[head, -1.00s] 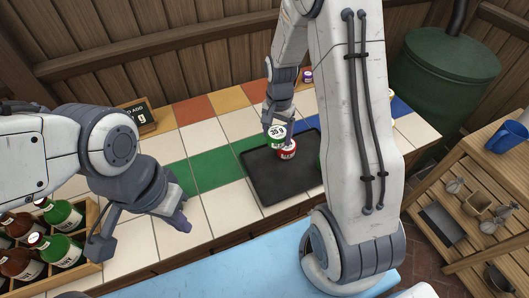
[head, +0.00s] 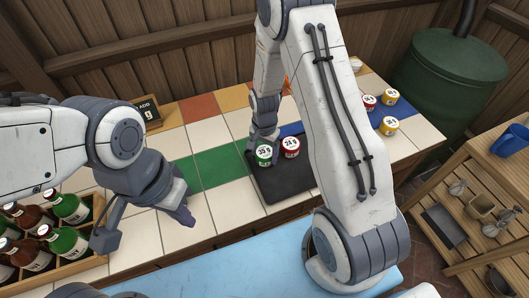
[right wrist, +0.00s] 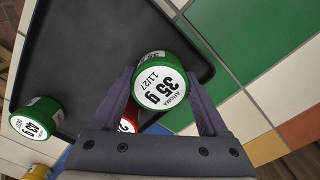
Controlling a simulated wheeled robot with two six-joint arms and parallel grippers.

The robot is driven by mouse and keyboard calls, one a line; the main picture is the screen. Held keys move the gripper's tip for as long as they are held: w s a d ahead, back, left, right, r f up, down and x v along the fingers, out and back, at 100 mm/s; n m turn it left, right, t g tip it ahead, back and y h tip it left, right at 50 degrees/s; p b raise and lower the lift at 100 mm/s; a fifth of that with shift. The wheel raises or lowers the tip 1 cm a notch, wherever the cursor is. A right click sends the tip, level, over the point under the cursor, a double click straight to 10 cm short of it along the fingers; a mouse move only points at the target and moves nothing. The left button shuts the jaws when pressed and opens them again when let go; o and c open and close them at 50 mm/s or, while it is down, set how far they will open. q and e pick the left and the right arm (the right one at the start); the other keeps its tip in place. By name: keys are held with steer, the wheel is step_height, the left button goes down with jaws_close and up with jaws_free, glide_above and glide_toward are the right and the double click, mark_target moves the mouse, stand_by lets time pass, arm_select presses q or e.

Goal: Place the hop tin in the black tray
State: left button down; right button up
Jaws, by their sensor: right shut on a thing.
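The black tray (head: 285,188) lies on the tiled counter, and its near right part is hidden behind my right arm in the head view. My right gripper (head: 262,143) is shut on a green hop tin (head: 264,155) at the tray's left part. In the right wrist view the tin (right wrist: 161,80) is between the fingers, its white lid reading 35 g. It is over or on the tray; I cannot tell whether it touches the floor. A red tin (head: 291,147) stands in the tray beside it. My left gripper (head: 145,226) is open and empty above the counter.
Another green tin (right wrist: 38,118) is near the tray's edge in the right wrist view. Red and yellow tins (head: 389,97) stand at the right end of the counter. A wooden crate of bottles (head: 92,262) is at the left. A small sign (head: 150,113) stands at the back.

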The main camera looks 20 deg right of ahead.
mark_target(264, 152)
steer(key=shift+f, duration=0.2)
steer(key=o, duration=1.2)
steer(key=shift+o, duration=0.2)
steer(key=shift+r, duration=0.1)
step_height(264, 152, up, 12)
steer(key=s+a+r+n, duration=0.7)
steer(key=s+a, duration=0.2)
steer(key=a, duration=0.1)
steer(key=s+a+r+n, duration=0.2)
steer(key=s+n, duration=0.3)
steer(key=s, duration=0.2)
steer(key=s+a+r+n+y, duration=0.1)
steer(key=s+a+r+n, duration=0.1)
steer(key=s+n, duration=0.3)
steer(key=s, duration=0.2)
steer(key=shift+s+n, duration=0.3)
steer(key=shift+s, duration=0.1)
